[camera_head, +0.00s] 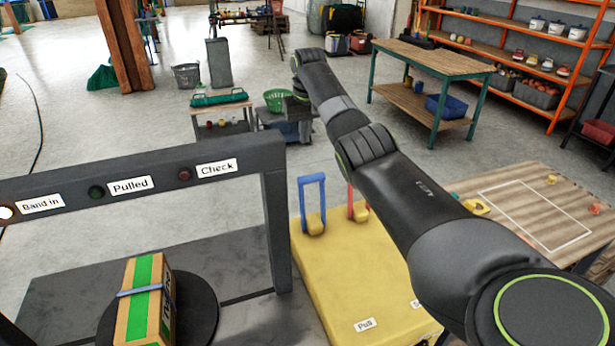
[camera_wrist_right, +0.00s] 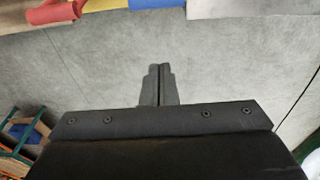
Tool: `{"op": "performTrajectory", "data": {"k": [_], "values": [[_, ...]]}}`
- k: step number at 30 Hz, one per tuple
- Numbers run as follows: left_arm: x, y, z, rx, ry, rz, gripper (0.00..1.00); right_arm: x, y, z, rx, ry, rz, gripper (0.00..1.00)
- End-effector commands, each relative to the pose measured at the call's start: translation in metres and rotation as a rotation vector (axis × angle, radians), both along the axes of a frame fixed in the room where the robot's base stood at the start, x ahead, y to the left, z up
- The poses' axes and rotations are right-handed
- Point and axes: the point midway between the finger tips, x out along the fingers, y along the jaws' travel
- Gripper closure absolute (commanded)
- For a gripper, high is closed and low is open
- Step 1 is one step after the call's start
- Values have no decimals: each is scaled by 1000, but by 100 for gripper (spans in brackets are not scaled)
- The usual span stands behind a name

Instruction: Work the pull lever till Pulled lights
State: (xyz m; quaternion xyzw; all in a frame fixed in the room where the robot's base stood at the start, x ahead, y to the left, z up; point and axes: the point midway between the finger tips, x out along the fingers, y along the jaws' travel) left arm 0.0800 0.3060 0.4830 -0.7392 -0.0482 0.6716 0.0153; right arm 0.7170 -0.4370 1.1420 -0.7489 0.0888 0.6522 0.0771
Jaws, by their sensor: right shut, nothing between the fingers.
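The blue pull lever (camera_head: 312,205) stands upright on the yellow box (camera_head: 345,270), on the side of the box marked "Pull". A red lever (camera_head: 357,206) stands to its right, partly behind my right arm. The Pulled lamp (camera_head: 96,192) is dark green and unlit. In the right wrist view my right gripper (camera_wrist_right: 158,85) is shut and empty, over grey floor. Parts of the red (camera_wrist_right: 52,12), yellow (camera_wrist_right: 103,9) and blue (camera_wrist_right: 148,4) pieces show at the top edge there, apart from the fingertips. My left gripper is not in view.
The Band in lamp (camera_head: 6,212) glows; the Check lamp (camera_head: 184,174) is dark. A banded carton (camera_head: 143,305) stands on a black disc (camera_head: 205,315) under the dark lamp frame (camera_head: 278,235). A wooden table (camera_head: 530,200) is at right. Open floor lies behind the yellow box.

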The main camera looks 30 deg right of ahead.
Motion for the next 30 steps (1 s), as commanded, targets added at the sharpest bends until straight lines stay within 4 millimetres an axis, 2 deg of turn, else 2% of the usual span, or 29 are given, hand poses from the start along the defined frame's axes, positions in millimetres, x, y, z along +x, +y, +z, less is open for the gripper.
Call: {"op": "performTrajectory", "data": {"k": [3, 16, 20, 24, 30], "values": [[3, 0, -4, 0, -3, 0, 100, 0, 0, -4, 0, -1, 0, 100], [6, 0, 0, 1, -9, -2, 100, 1, 0, -8, 0, 2, 0, 100], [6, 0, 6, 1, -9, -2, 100, 2, 0, -24, 1, 5, -1, 100], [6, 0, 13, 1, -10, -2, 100, 6, -1, -50, 2, 6, -1, 100], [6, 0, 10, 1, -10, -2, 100, 9, -2, -78, 2, 3, -1, 100]]}}
